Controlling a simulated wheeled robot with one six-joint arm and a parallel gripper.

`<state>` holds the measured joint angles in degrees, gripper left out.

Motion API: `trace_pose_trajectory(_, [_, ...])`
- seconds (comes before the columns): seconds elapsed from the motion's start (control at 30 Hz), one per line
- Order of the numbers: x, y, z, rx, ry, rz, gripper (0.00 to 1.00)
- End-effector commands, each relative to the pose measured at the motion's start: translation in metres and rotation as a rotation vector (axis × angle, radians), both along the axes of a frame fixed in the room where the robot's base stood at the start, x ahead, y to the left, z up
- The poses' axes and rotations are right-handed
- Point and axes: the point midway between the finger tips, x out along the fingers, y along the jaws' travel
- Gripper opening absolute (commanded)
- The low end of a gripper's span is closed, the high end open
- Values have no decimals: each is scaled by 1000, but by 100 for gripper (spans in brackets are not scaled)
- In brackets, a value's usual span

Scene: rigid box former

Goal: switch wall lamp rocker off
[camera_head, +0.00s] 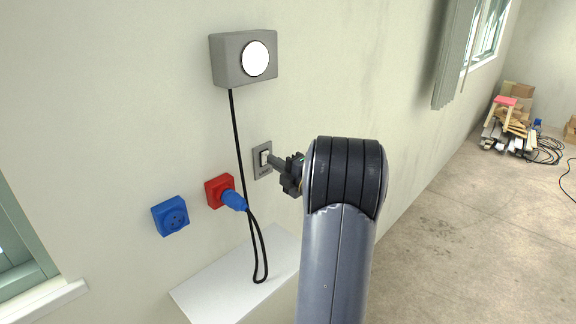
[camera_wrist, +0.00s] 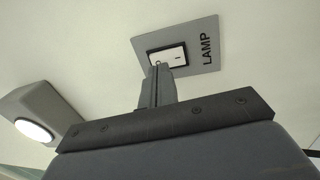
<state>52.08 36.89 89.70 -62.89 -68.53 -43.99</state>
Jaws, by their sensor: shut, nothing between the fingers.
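The lamp rocker (camera_head: 265,157) is a white switch in a grey plate on the wall. In the wrist view the white rocker (camera_wrist: 168,54) sits in a black frame on a grey plate (camera_wrist: 203,50) marked LAMP. The wall lamp (camera_head: 255,59) is a grey box with a bright white round face; it also shows in the wrist view (camera_wrist: 35,130). My gripper (camera_head: 270,160) is shut and empty, its fingertips at the rocker. In the wrist view the tips (camera_wrist: 160,68) overlap the rocker's lower part; I cannot tell whether they touch it.
A blue socket (camera_head: 171,216) and a red socket (camera_head: 218,190) with a blue plug (camera_head: 234,200) are on the wall left of the switch. A black cable (camera_head: 238,130) hangs from the lamp above a white shelf (camera_head: 235,278).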

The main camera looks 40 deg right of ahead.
Motion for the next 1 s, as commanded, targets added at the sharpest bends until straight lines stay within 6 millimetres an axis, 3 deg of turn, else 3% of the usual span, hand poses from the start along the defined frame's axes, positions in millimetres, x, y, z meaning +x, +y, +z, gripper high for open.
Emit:
trace_pose_trajectory(0.13, [10, 1, 1, 1, 0, -1, 0])
trace_pose_trajectory(1.0, [22, 2, 8, -8, 92, 1, 0])
